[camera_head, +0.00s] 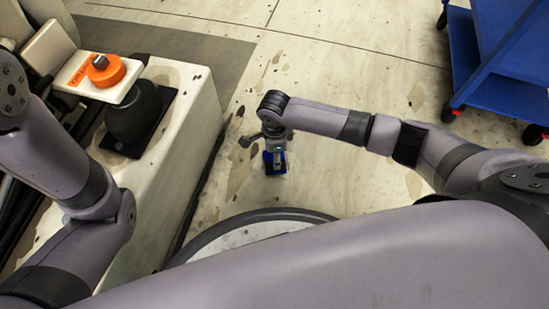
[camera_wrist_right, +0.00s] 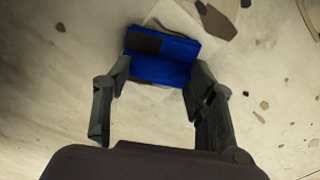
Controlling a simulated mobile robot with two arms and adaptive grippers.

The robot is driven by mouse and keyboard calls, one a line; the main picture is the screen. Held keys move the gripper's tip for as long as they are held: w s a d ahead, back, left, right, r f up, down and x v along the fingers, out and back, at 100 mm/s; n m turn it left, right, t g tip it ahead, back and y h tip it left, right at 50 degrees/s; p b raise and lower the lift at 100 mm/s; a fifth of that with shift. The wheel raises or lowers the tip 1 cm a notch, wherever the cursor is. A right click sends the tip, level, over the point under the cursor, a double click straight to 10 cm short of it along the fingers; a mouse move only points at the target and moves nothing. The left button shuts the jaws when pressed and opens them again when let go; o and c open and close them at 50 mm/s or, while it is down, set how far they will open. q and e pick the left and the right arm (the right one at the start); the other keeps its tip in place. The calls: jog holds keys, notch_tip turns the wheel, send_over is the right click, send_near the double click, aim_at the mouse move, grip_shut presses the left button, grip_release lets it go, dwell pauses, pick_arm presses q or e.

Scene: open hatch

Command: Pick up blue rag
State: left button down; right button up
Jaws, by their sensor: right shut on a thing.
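The blue rag (camera_head: 269,167) shows in the head view below my right gripper (camera_head: 275,155), over the stained pale floor. In the right wrist view the blue rag (camera_wrist_right: 165,70) lies between the two fingertips of my right gripper (camera_wrist_right: 155,82), and a dark patch covers its upper left part. The fingers touch it at both sides, so the gripper is shut on it. Whether the rag still touches the floor I cannot tell. My left arm comes in from the left in the head view, but its gripper is out of sight.
A pale block (camera_head: 190,150) with a black round part (camera_head: 133,112) and an orange knob (camera_head: 105,70) stands at the left. A blue cart (camera_head: 500,95) on dark wheels stands at the upper right. The floor (camera_head: 330,70) between them is open.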

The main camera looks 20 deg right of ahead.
jog(key=shift+c, duration=0.7)
jog(key=shift+r, duration=0.15)
